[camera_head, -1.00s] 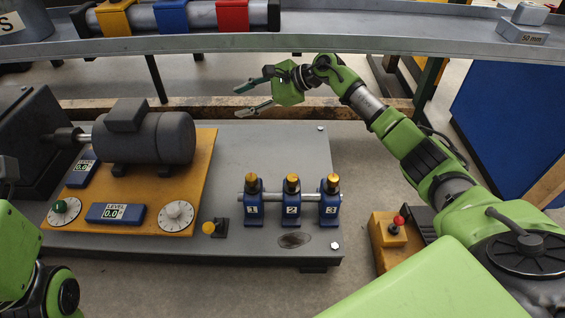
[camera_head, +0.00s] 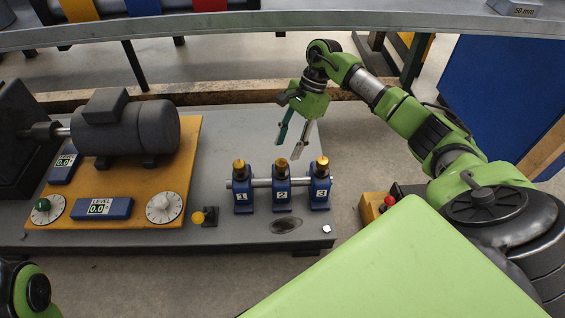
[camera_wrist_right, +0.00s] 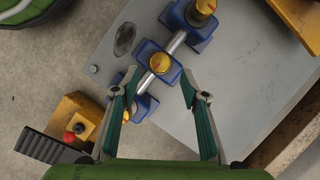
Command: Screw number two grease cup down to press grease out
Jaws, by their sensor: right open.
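The number two grease cup (camera_head: 281,165) is a brass-coloured cap upright on the middle blue block (camera_head: 282,198), marked 2. Cups one (camera_head: 239,166) and three (camera_head: 322,164) stand on either side, on blue blocks joined by a metal rod. My right gripper (camera_head: 289,147) is open and empty, its fingers pointing down just above and behind cup two, apparently not touching it. In the right wrist view, cup two (camera_wrist_right: 160,63) lies between and beyond the open fingertips; the left finger partly hides block three. My left gripper is out of view.
A motor (camera_head: 126,130) sits on an orange plate with dials and level displays at left. A yellow-topped button (camera_head: 197,217) stands left of the blocks. A red-button box (camera_head: 376,207) stands at right. A metal shelf edge (camera_head: 270,28) crosses the back.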

